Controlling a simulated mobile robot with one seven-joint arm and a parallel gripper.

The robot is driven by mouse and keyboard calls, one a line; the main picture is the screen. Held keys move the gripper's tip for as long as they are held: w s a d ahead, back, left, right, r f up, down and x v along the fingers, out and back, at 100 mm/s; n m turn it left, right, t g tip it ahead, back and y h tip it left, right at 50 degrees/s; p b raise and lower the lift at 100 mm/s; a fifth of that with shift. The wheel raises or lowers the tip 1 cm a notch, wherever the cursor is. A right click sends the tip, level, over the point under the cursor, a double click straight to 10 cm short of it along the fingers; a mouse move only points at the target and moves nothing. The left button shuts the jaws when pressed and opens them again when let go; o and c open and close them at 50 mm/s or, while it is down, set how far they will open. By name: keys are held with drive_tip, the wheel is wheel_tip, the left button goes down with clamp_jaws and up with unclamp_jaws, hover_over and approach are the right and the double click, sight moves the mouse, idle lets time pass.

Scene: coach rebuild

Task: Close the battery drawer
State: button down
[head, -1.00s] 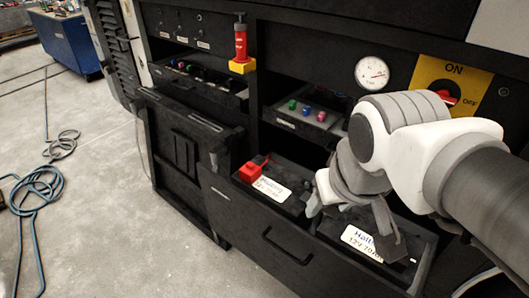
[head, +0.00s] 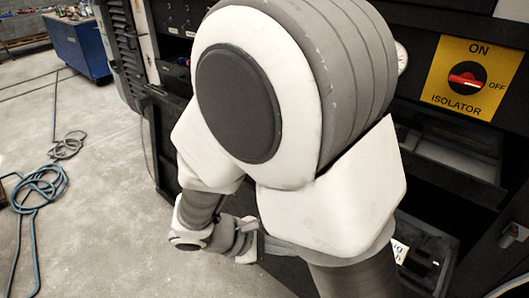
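The battery drawer (head: 449,266) shows only at its right end, low on the right of the head view. It stands open there, with part of a dark battery and its white label (head: 400,251) visible inside. My arm hides the drawer's front, its handle and its left part. My gripper (head: 257,243) is at the lower middle of the view, by the drawer's front side, partly covered by my own arm. Its fingers are too hidden to tell whether they are open, or whether they touch the drawer.
A yellow isolator plate (head: 463,77) with a red switch (head: 467,79) is on the black cabinet above right. A blue hose (head: 40,190) lies coiled on the floor at left. A blue cabinet (head: 77,46) stands at the far left.

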drive_tip(key=a+f+n+t+b, duration=0.2)
drive_tip(key=a+f+n+t, duration=0.2)
drive_tip(key=f+n, duration=0.3)
drive_tip(key=a+f+n+t+b, duration=0.2)
drive_tip(key=a+f+n+t, duration=0.25)
drive_tip(key=f, duration=0.45)
drive_tip(key=r+b+x, duration=0.1)
drive_tip(key=b+x, duration=0.2)
drive_tip(key=x, duration=1.1)
drive_tip(key=shift+w+h, duration=0.15)
drive_tip(key=shift+h, duration=0.15)
drive_tip(key=shift+r+g, duration=0.1)
drive_tip(key=shift+g, duration=0.15)
